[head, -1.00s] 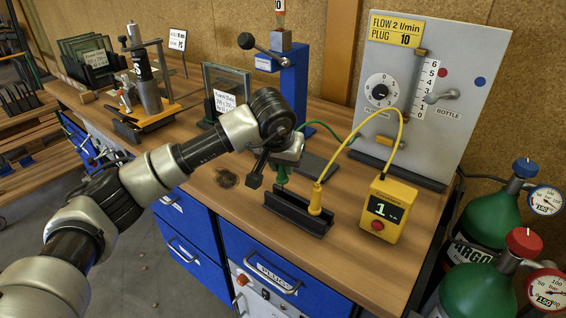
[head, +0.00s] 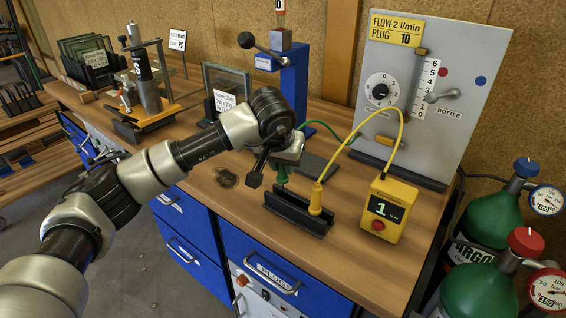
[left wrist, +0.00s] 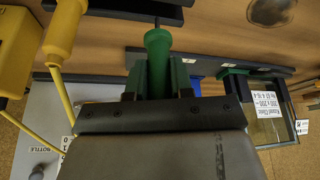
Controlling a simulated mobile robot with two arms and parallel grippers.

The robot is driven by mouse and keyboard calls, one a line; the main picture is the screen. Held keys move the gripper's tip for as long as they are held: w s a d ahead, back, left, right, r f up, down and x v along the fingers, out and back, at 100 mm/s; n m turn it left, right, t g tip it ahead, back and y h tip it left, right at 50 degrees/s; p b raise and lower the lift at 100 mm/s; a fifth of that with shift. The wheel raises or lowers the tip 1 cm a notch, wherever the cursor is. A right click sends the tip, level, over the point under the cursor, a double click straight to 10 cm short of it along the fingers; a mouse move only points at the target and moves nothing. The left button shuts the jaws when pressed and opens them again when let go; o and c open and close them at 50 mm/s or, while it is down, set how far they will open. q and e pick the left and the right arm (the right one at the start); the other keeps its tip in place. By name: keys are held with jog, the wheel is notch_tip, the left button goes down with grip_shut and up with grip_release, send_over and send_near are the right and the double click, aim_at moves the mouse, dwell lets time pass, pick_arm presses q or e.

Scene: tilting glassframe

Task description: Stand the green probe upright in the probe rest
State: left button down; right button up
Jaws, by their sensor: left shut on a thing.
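The green probe (left wrist: 157,45) is between the fingers of my left gripper (left wrist: 160,78), which is shut on it. In the head view the green probe (head: 281,172) shows below my left gripper (head: 272,165), over the left part of the black probe rest (head: 298,216). In the left wrist view its thin tip points at the dark rest (left wrist: 120,10). I cannot tell whether the tip is inside the rest. A yellow probe (head: 316,198) stands upright in the rest's right part. My right gripper is not in view.
A grey flow panel (head: 420,100), a blue lever press (head: 292,85) and a glass pane (head: 226,85) stand behind. Yellow and green cables run nearby. The bench front is clear.

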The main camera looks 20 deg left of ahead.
aim_at(283, 177)
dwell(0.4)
pick_arm(q)
jog(key=shift+f+b, duration=0.75)
jog(key=shift+f, duration=0.05)
jog(key=shift+f+b, duration=1)
jog(key=shift+f, duration=0.25)
jog(key=c, duration=0.9)
grip_release()
jog(key=shift+r, duration=0.1)
jog(key=v, duration=1)
jog(key=shift+s+r, duration=0.25)
jog(key=shift+r, duration=0.05)
jog(key=shift+f, duration=0.1)
